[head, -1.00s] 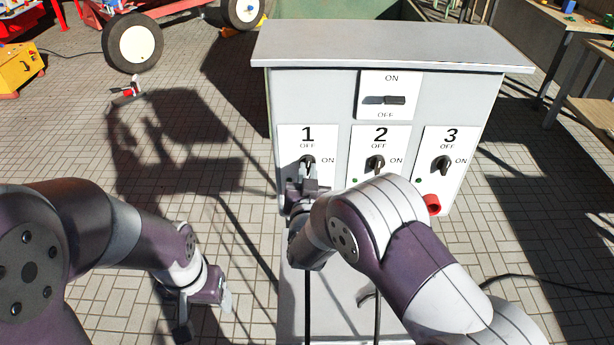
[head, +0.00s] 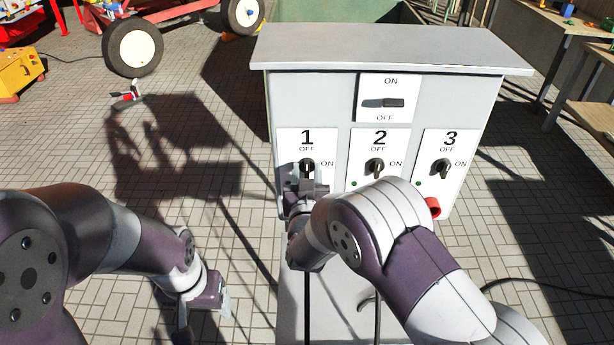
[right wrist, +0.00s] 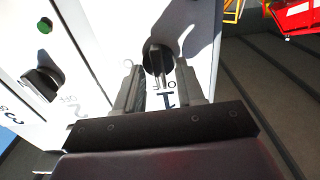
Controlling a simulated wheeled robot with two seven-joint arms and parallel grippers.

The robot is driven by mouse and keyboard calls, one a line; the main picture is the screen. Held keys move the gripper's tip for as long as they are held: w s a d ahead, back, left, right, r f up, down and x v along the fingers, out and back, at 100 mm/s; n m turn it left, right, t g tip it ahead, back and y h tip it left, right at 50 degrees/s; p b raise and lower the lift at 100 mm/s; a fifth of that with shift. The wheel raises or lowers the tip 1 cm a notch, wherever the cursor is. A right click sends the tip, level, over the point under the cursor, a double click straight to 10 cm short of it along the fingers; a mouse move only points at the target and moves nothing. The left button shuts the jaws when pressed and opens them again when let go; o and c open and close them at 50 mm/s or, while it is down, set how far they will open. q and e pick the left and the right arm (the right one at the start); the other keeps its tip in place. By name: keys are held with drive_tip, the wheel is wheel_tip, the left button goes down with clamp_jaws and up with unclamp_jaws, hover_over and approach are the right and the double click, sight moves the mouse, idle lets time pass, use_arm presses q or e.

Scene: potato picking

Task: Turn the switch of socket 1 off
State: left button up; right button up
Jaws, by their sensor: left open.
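The socket 1 switch (head: 306,166) is a black knob on a white panel, left on the grey cabinet (head: 390,50). Its handle stands upright, pointing to the OFF label. My right gripper (head: 307,187) is just below it. In the right wrist view the knob (right wrist: 157,60) shows beyond and between the parted fingertips of my right gripper (right wrist: 160,82), which look clear of it. The OFF label and the 1 are partly covered there. Socket 1's lower panel is hidden by the gripper. My left gripper (head: 205,315) is open and empty, low at the left over the paving.
The switches of socket 2 (head: 375,166) and socket 3 (head: 442,168) sit to the right, with green lamps. A main ON/OFF switch (head: 393,102) is above. A red socket (head: 433,208) is at lower right. Open paving (head: 60,140) lies left of the cabinet.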

drive_tip(key=shift+s+f, duration=0.15)
drive_tip(key=shift+s+f, duration=0.1)
drive_tip(key=shift+s, duration=0.05)
drive_tip(key=s+b, duration=0.3)
drive_tip(key=s, duration=0.9)
drive_tip(key=shift+s+b, duration=0.15)
drive_tip(key=shift+b, duration=0.15)
